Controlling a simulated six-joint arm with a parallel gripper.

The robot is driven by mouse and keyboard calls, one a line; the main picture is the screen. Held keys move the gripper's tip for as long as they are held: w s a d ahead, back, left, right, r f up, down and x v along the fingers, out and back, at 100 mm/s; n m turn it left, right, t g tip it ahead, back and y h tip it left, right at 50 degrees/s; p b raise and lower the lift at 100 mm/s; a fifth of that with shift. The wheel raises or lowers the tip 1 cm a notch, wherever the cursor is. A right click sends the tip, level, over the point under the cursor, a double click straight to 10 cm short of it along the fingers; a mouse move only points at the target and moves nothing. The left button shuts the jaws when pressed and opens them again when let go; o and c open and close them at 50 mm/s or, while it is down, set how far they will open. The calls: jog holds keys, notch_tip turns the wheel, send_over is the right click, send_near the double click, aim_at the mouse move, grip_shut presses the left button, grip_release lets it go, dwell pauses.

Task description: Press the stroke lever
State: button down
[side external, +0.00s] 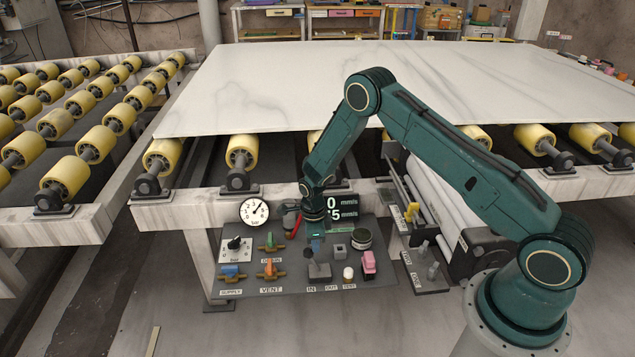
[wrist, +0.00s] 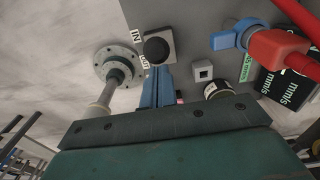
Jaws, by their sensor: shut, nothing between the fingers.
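The stroke lever shows in the side view as a dark square mount (side external: 319,270) with a short upright piece, by the labels IN and OUT at the control panel's front edge. In the wrist view, a round black knob (wrist: 157,48) on a grey square plate beside the same labels appears to be this lever. My gripper (side external: 315,245) points down just above and behind the mount. Its blue fingers (wrist: 157,88) are shut and empty, and their tips appear close to the knob. I cannot tell whether they touch it.
The panel (side external: 300,283) also carries a pressure gauge (side external: 254,212), DRAIN (side external: 270,243), VENT (side external: 269,268) and SUPPLY valves (side external: 232,271), a small grey button (side external: 340,249), a round dark cap (side external: 361,238), a white knob (side external: 348,272) and a pink switch (side external: 368,262). The slab (side external: 420,80) overhangs behind.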

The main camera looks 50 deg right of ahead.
jog(key=shift+w+a, duration=0.2)
jog(key=shift+s+d+r, duration=0.2)
jog(key=shift+s+d, duration=0.05)
jog(key=shift+d, duration=0.05)
notch_tip(320, 180, up, 11)
jog(key=s+d, duration=0.1)
jog(key=shift+s+d, duration=0.3)
jog(key=shift+s, duration=0.1)
dwell(0.3)
